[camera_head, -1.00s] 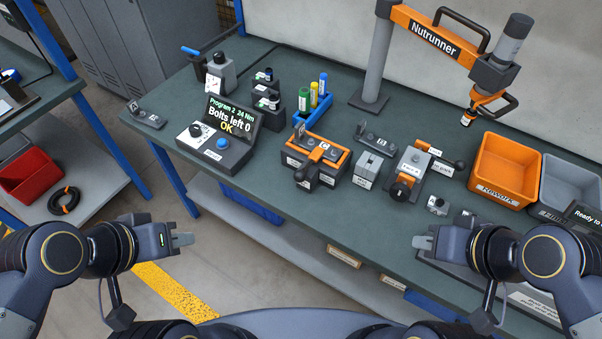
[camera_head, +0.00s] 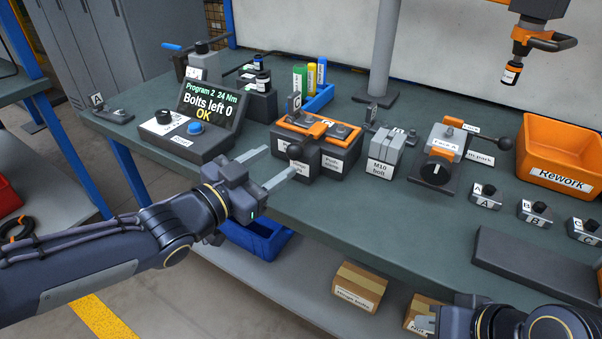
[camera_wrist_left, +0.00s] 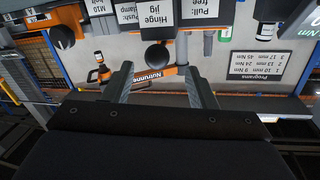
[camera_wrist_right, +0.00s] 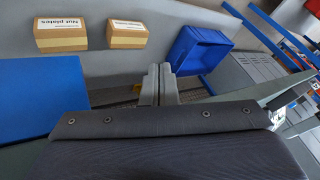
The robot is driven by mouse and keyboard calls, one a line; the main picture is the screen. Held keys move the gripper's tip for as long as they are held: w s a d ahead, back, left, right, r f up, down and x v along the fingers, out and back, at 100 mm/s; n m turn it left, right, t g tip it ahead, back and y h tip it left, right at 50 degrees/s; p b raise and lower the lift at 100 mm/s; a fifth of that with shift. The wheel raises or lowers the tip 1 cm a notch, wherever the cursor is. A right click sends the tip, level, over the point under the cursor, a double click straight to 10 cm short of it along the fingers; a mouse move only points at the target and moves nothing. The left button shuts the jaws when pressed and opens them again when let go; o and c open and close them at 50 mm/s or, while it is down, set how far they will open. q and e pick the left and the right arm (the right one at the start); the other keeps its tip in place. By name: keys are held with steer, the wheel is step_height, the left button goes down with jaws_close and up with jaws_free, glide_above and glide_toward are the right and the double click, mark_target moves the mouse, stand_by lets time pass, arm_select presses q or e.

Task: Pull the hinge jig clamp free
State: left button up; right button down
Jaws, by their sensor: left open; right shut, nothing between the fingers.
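The hinge jig (camera_head: 345,162) is a dark block on the bench with an orange clamp bar (camera_head: 306,122) across its top. A grey hinge with bolts lies in it. A black ball knob (camera_head: 295,151) sticks out at its front; labels read "Hinge jig" and "Pull: free, Push: clamp". My left gripper (camera_head: 280,162) is open, its fingers pointing at the knob. In the left wrist view the knob (camera_wrist_left: 157,56) sits just beyond and between the fingertips (camera_wrist_left: 158,74), not gripped. My right gripper (camera_wrist_right: 160,70) is shut and empty, low before the bench.
The "Bolts left 0, OK" console (camera_head: 185,140) stands left of the jig. An orange Rework bin (camera_head: 560,165) is further right. The nutrunner (camera_head: 520,55) hangs above.

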mark_target(301, 145)
arm_select(q)
steer(key=shift+w+d+f, duration=0.1)
steer(key=shift+d, duration=0.25)
steer(key=b+x, duration=0.2)
steer(key=x, duration=0.5)
steer(key=shift+w+d, duration=0.1)
steer(key=shift+d, duration=0.05)
jaws_close()
